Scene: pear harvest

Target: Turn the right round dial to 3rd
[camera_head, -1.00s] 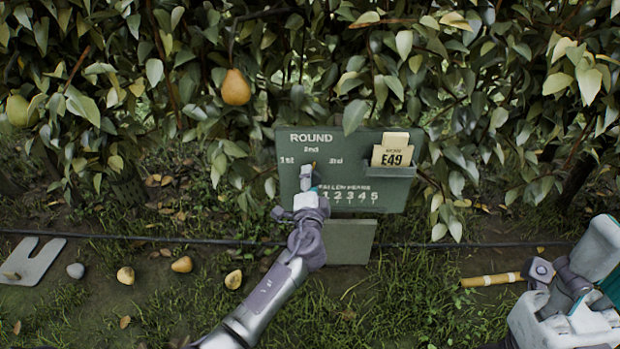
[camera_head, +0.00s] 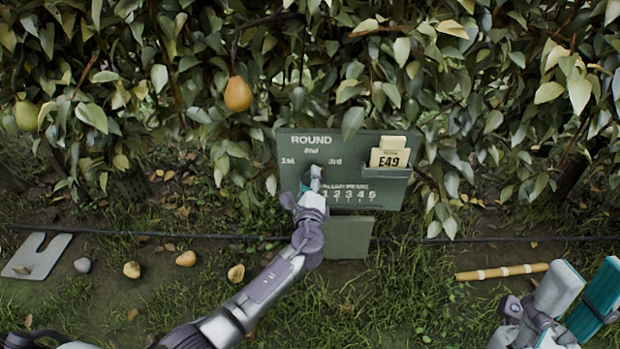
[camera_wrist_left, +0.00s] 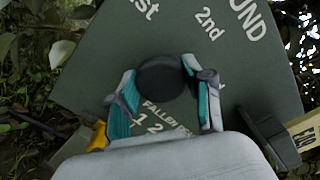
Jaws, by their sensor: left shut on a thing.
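A green board (camera_head: 380,195) headed ROUND stands at the hedge, with 1st, 2nd and 3rd marked in an arc. The black round dial (camera_wrist_left: 160,77) is below these marks, in the middle of the left wrist view. My left gripper (camera_head: 315,180) is at the dial and hides most of it in the head view. In the left wrist view its teal-lined fingers (camera_wrist_left: 163,92) stand on either side of the dial, shut on it. I cannot make out where the dial points. My right gripper (camera_head: 588,272) is open and empty at the lower right, away from the board.
A numbered FALLEN scale (camera_head: 345,194) lies below the dial. A wooden stick (camera_head: 502,271), fallen pears (camera_head: 186,258) and a grey plate (camera_head: 36,257) lie on the grass.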

